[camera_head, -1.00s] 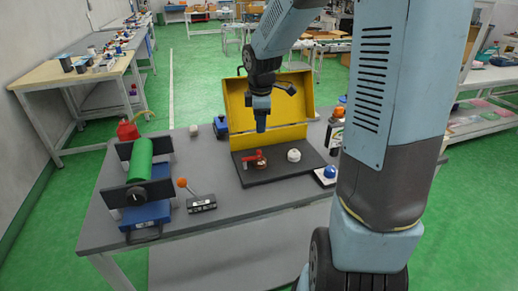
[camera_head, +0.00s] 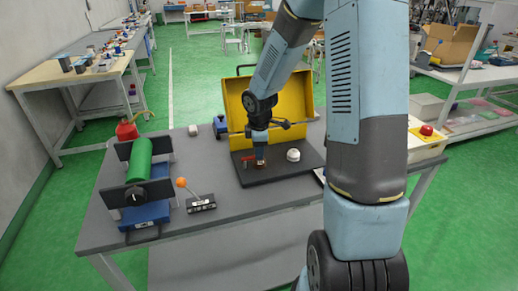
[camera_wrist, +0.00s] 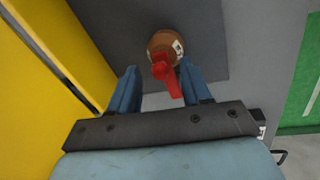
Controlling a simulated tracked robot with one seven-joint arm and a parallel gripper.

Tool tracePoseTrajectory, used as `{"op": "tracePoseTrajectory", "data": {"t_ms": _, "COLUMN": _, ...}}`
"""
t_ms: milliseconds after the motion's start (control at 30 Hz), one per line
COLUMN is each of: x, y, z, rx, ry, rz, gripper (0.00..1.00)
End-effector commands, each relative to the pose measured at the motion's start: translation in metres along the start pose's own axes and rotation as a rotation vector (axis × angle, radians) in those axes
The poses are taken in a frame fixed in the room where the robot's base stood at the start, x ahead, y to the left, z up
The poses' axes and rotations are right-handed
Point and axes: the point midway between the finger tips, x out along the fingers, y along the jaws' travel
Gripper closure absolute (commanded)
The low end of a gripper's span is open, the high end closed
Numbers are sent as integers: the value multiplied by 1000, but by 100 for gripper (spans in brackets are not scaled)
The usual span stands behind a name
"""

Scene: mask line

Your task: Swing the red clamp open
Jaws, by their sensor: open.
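The red clamp (camera_head: 249,160) stands on a dark base plate (camera_head: 290,172) in front of the yellow case. In the wrist view the red clamp (camera_wrist: 173,84) shows as a red arm beside a round brown part (camera_wrist: 164,46). My gripper (camera_head: 261,162) points down right over the clamp and hides part of it in the head view. In the wrist view my gripper (camera_wrist: 160,80) is open, with one blue finger on each side of the red arm. I cannot tell whether a finger touches it.
The open yellow case (camera_head: 270,100) stands right behind the plate. A white knob (camera_head: 293,155) sits on the plate to the right. A small box with an orange-tipped lever (camera_head: 201,203) and a green roller (camera_head: 138,158) are to the left.

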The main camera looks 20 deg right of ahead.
Motion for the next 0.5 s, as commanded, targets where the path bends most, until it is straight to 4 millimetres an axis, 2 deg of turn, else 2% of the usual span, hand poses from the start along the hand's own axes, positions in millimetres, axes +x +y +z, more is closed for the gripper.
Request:
{"op": "tracePoseTrajectory", "data": {"t_ms": 300, "x": 2, "y": 0, "z": 0, "rx": -1, "ry": 0, "rz": 0, "gripper": 52}}
{"op": "tracePoseTrajectory", "data": {"t_ms": 500, "x": 2, "y": 0, "z": 0, "rx": -1, "ry": 0, "rz": 0, "gripper": 71}}
